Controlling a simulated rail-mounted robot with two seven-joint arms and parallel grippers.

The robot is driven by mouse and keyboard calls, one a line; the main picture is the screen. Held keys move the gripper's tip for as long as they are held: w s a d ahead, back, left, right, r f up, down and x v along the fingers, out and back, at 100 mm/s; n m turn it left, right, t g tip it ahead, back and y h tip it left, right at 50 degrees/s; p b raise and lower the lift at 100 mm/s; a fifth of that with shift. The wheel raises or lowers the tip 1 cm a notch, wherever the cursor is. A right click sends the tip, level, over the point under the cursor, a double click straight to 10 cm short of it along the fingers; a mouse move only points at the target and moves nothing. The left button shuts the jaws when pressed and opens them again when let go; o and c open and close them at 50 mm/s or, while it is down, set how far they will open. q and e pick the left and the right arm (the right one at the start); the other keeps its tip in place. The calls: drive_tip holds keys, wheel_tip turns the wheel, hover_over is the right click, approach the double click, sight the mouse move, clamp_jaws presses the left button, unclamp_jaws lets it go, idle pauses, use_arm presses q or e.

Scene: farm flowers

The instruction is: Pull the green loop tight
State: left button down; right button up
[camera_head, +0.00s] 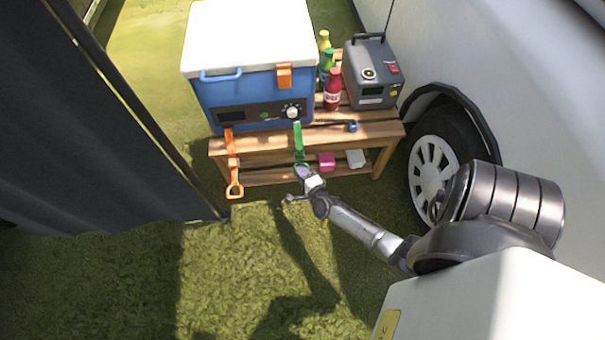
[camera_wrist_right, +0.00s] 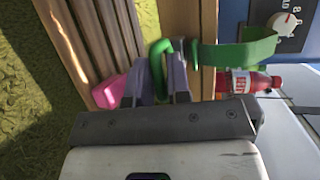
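The green loop (camera_head: 301,167) is at the lower end of a green strap (camera_head: 298,143) on the front of the blue cooler (camera_head: 258,99), in front of the bench edge. My right gripper (camera_head: 298,184) is at the loop, its fingers spread apart. In the right wrist view the green loop (camera_wrist_right: 157,52) reaches between the two fingers of the right gripper (camera_wrist_right: 160,82). I cannot tell whether either finger touches it. The green strap (camera_wrist_right: 240,52) curves away on the right of that view. My left gripper is out of view.
The cooler stands on a wooden bench (camera_head: 350,134). An orange strap with a loop (camera_head: 234,190) hangs left of the green one. Bottles, including a red one (camera_head: 332,90), and a grey box (camera_head: 372,72) stand to the right. A pink item (camera_head: 326,161) lies below. Grass in front is clear.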

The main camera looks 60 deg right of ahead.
drive_tip(key=shift+f, duration=0.1)
clamp_jaws()
drive_tip(key=shift+s, duration=0.1)
drive_tip(key=shift+a, duration=0.1)
drive_tip(key=s+a+p, duration=0.1)
drive_tip(key=a, duration=0.1)
drive_tip(key=s+a+p, duration=0.1)
drive_tip(key=s+a, duration=0.1)
drive_tip(key=shift+s+a, duration=0.15)
drive_tip(key=shift+a, duration=0.25)
drive_tip(key=shift+o, duration=2.1)
unclamp_jaws()
drive_tip(key=shift+s+a, duration=0.15)
drive_tip(key=shift+a, duration=0.1)
